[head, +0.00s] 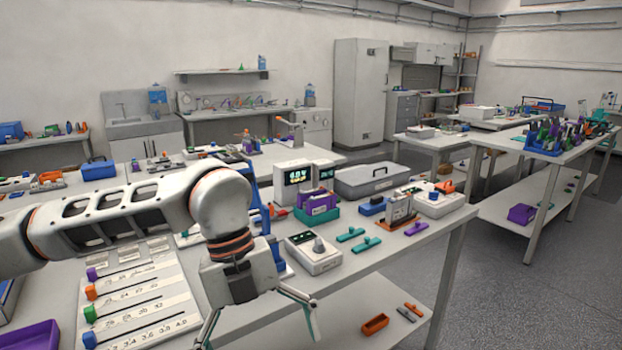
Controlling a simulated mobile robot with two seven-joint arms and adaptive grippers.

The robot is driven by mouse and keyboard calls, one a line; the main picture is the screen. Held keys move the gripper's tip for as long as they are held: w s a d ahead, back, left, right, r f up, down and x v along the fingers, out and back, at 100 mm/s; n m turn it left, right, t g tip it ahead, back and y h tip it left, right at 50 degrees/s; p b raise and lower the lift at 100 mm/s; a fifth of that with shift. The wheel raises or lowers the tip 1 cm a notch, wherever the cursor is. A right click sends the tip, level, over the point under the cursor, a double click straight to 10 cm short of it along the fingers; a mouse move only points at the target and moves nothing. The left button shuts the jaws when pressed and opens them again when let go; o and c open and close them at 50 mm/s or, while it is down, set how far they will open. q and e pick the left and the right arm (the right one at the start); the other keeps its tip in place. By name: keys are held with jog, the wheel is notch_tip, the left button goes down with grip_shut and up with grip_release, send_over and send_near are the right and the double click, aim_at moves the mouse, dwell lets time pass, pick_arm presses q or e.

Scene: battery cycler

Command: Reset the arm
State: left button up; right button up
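My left arm comes in from the left edge, and its gripper (260,338) hangs downward over the front of the near workbench (388,275). Its two fingers are spread wide apart, with nothing seen between them. The fingertips are close to the bottom of the picture, and one stands near the white device with a grey knob (314,252). My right gripper is not in view.
A slider board (140,300) with coloured knobs lies left of the gripper. A display unit (298,178), grey case (374,180) and small teal parts (366,244) crowd the bench behind. Open floor (530,290) lies to the right.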

pick_arm(q)
jog(key=s+d+r+m+g+h, duration=0.25)
jog(key=s+d+h, duration=0.3)
jog(key=d, duration=0.35)
jog(key=s+d+r+m+g+h, duration=0.1)
jog(key=s+d+r+g+h, duration=0.3)
jog(key=d+h, duration=0.35)
jog(key=w+r+n+t+h, duration=0.1)
jog(key=w+n+t+h, duration=0.5)
jog(key=n+t+h, duration=0.25)
jog(key=w+a+f+n+t+y, duration=0.5)
jog(key=a+f+n+t+y, duration=0.15)
jog(key=f+n+t, duration=0.2)
jog(key=w+a+f+n+t+y, duration=0.5)
jog(key=a+f+n+t, duration=0.2)
jog(key=f+n+t, duration=0.15)
jog(key=s+a+f+n+g+y, duration=0.2)
jog(key=s+a+f, duration=0.3)
jog(key=f, duration=0.4)
jog(key=s+a+f+n+g+y, duration=0.2)
jog(key=s+a+f+y, duration=0.2)
jog(key=f, duration=0.6)
jog(key=s+a+f+n+g+y, duration=0.1)
jog(key=s+a+f+g+y, duration=0.1)
jog(key=s+a+f+y, duration=0.2)
jog(key=s+a+f, duration=0.3)
jog(key=f, duration=0.2)
jog(key=shift+s+a+f+n, duration=0.2)
jog(key=shift+a+f+n, duration=0.05)
jog(key=shift+f+n, duration=0.15)
